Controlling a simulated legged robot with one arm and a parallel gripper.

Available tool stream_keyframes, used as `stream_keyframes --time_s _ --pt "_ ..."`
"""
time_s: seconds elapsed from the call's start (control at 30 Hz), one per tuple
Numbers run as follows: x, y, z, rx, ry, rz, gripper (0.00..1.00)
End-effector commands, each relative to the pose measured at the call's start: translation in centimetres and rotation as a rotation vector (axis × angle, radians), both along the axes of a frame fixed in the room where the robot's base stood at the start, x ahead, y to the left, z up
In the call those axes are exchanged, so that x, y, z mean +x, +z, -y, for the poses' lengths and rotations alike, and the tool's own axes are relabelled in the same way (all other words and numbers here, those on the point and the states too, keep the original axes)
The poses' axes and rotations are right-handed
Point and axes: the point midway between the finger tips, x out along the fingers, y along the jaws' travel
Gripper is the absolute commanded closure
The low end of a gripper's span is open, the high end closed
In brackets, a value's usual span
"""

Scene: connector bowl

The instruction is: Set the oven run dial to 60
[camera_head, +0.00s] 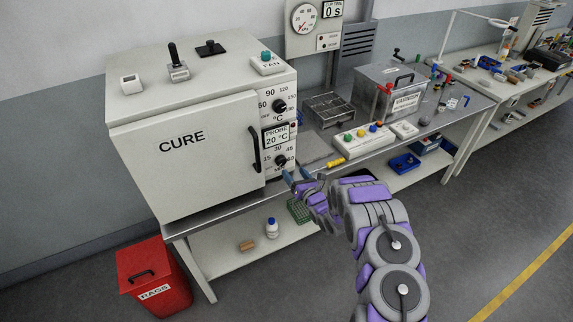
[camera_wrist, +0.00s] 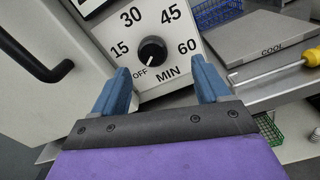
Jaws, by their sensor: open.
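The white oven (camera_head: 185,135) marked CURE stands on the bench at the left with its door shut. Its run dial (camera_wrist: 152,50) is a round black knob in the wrist view, ringed by OFF, 15, 30, 45 and 60, with MIN below. The knob's white mark points to the lower left, toward OFF. The dial also shows low on the panel in the head view (camera_head: 281,160). My gripper (camera_wrist: 160,75) is open and empty. Its blue fingers sit apart, below and to either side of the dial in the wrist view, not touching it.
A temperature dial (camera_head: 279,106) and a probe display (camera_head: 277,136) reading 20 °C sit above the run dial. The black oven door handle (camera_wrist: 40,52) is left of it. A yellow-handled tool (camera_wrist: 300,62) and a plate marked COOL (camera_wrist: 255,45) lie to the right.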

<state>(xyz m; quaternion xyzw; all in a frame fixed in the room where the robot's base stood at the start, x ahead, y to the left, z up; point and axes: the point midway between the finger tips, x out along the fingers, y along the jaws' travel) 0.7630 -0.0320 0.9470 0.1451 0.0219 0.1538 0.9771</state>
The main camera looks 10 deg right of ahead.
Motion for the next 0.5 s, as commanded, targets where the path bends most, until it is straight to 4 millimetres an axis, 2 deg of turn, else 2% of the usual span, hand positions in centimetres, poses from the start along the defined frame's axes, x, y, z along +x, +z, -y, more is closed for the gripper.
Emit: stream_keyframes --time_s 0.03,0.23,0.5 --pt "0.8 0.2 -0.7 -0.001 0.004 0.006 0.25" --pt "3.2 0.1 -2.0 -0.006 0.004 0.004 0.25" --pt "5.5 0.1 -2.2 -0.001 0.003 0.002 0.25"
